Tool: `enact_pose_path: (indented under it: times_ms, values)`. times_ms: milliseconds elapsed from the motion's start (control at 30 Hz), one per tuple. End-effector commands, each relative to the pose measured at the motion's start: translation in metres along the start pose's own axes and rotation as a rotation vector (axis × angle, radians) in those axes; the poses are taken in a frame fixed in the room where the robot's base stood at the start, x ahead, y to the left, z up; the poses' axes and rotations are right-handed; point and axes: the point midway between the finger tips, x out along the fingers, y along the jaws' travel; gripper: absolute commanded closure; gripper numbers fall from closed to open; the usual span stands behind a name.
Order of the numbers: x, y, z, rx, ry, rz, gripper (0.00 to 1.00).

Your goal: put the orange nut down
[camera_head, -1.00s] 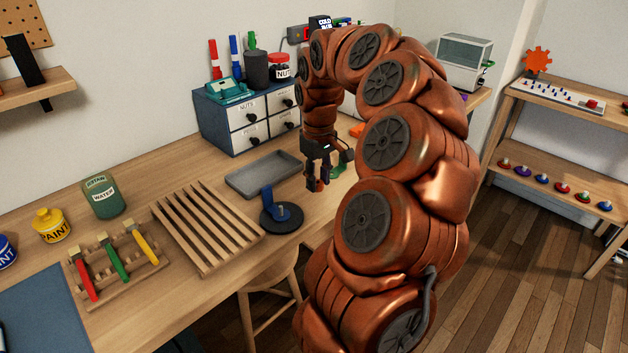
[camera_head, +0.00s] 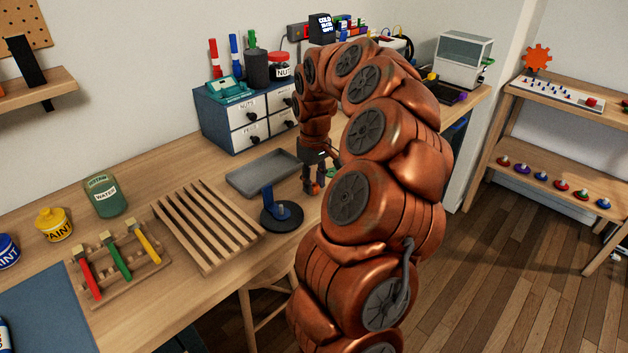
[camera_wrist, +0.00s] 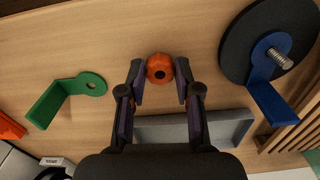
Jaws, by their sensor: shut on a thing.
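The orange nut (camera_wrist: 160,69) is a small lobed piece with a dark central hole, between the fingertips of my gripper (camera_wrist: 160,72) in the wrist view. My gripper is shut on it. In the head view the nut (camera_head: 314,189) shows as a small orange spot at the tips of my downward-pointing gripper (camera_head: 313,184), low over the wooden bench near its front edge. I cannot tell whether the nut touches the bench top.
A blue bracket with an upright bolt (camera_wrist: 279,58) sits on a black disc (camera_wrist: 240,45) to the right. A grey tray (camera_head: 240,183) lies behind. A green bracket (camera_wrist: 75,87) lies left in the wrist view. A slatted wooden rack (camera_head: 190,245) stands farther left in the head view.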

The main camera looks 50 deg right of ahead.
Motion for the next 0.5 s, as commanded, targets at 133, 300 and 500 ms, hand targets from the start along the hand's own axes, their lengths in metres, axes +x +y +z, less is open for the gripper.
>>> enact_pose_path:
  times_ms: [133,300,500]
  values:
    - [0.0002,0.0001,-0.0001,0.0,0.0,0.0,0.87]
    - [0.0027,0.0,0.0,0.0,0.0,0.0,0.87]
    - [0.0035,-0.0001,0.0,0.0,0.0,0.0,0.55]
